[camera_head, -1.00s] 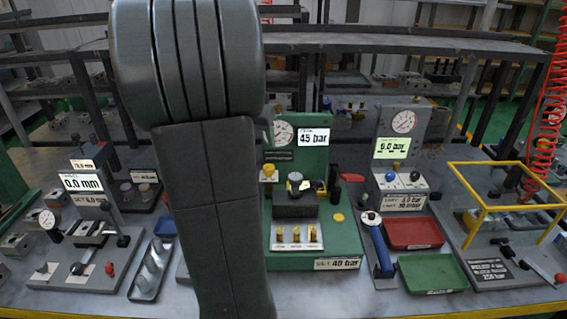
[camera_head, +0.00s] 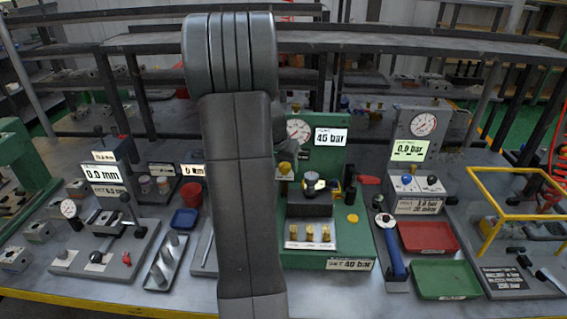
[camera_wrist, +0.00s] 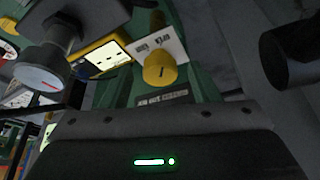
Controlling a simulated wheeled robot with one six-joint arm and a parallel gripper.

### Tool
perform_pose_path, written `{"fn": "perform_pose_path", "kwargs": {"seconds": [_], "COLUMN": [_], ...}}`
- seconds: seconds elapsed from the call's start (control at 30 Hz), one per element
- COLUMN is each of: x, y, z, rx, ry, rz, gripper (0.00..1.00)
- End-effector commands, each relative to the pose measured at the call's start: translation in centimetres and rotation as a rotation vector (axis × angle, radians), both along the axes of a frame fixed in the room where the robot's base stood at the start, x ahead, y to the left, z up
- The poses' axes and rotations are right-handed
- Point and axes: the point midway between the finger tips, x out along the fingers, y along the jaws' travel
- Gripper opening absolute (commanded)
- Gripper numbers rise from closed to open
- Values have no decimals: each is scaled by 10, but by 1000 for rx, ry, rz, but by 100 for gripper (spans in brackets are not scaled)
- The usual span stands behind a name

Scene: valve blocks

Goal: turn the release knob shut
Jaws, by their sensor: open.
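The yellow release knob (camera_head: 284,169) is on the upright green panel of the press station (camera_head: 350,247), left of its small black block. In the wrist view the yellow knob (camera_wrist: 160,69) faces me in front of a white label plate (camera_wrist: 160,44), with a dark mark on its face. My gripper (camera_wrist: 160,140) shows as a dark body with green lights along the bottom edge; its fingertips are not clearly visible. The knob is ahead of it, apart from it. In the head view my arm hides the gripper and the panel's left side. The display (camera_head: 331,137) reads about 45 bar.
A dial gauge (camera_head: 298,131) is on the panel. A dark cylinder (camera_wrist: 290,55) is close on the wrist view's right, a grey gauge-like part (camera_wrist: 45,68) on its left. Red (camera_head: 428,238) and green trays (camera_head: 438,280) and a yellow frame (camera_head: 520,175) stand right.

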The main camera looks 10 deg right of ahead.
Motion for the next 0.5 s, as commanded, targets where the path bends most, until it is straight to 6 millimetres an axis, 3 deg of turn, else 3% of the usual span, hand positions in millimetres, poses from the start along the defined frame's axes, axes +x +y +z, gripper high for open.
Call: {"fn": "perform_pose_path", "kwargs": {"seconds": [0.13,0.37,0.5], "x": [0,0,0], "y": [0,0,0], "z": [0,0,0], "rx": [0,0,0], "ry": [0,0,0], "rz": [0,0,2], "gripper": [55,12,11]}}
